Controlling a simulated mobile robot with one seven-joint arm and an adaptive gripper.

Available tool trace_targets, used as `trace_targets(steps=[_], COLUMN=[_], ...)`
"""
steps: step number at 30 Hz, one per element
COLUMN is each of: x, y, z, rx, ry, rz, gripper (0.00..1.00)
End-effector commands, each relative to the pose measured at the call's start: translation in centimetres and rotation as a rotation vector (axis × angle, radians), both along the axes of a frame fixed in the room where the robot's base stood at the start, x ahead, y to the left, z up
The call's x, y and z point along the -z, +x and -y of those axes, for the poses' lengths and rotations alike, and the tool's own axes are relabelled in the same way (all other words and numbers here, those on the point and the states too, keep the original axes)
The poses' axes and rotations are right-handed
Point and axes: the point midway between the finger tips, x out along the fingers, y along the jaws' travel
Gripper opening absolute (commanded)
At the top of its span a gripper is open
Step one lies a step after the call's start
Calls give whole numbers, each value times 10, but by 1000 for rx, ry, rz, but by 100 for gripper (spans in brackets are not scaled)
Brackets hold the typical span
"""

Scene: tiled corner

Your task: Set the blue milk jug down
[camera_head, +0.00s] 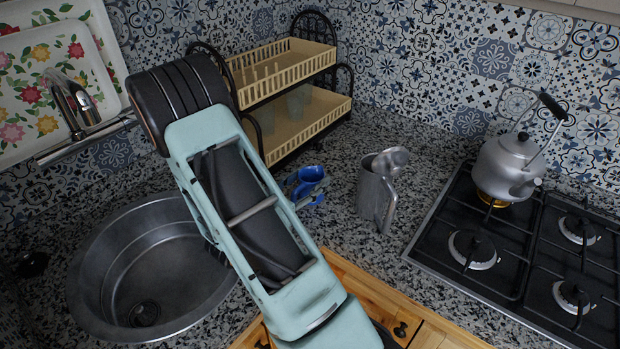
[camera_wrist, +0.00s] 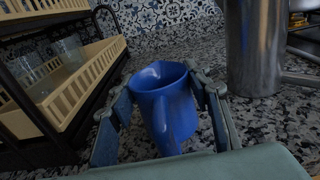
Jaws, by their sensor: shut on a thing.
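The blue milk jug (camera_wrist: 163,105) is between the two fingers of my gripper (camera_wrist: 165,100) in the wrist view. The fingers press on its left and right sides, and its open top shows. The jug is roughly upright, at or just above the speckled granite counter (camera_wrist: 262,120); I cannot tell whether its base touches. In the head view the jug (camera_head: 309,176) shows only in part, behind my arm, between the rack and a metal pitcher. A fingertip of my gripper shows beside it there.
A metal pitcher (camera_head: 375,190) stands right of the jug. A two-tier dish rack (camera_head: 290,95) with glasses is behind and left. A round sink (camera_head: 150,270) lies left, a gas hob (camera_head: 510,250) with a kettle (camera_head: 508,165) right. Bare counter lies between pitcher and rack.

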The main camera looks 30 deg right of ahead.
Motion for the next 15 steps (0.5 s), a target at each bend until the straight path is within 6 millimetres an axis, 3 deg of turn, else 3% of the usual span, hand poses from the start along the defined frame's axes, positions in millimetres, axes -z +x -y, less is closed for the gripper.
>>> trace_targets(steps=[10,11,15], x=[4,3,3], y=[0,0,0], z=[0,0,0], rx=[0,0,0], ry=[-2,-1,-1], rz=[2,1,0], gripper=[0,47,62])
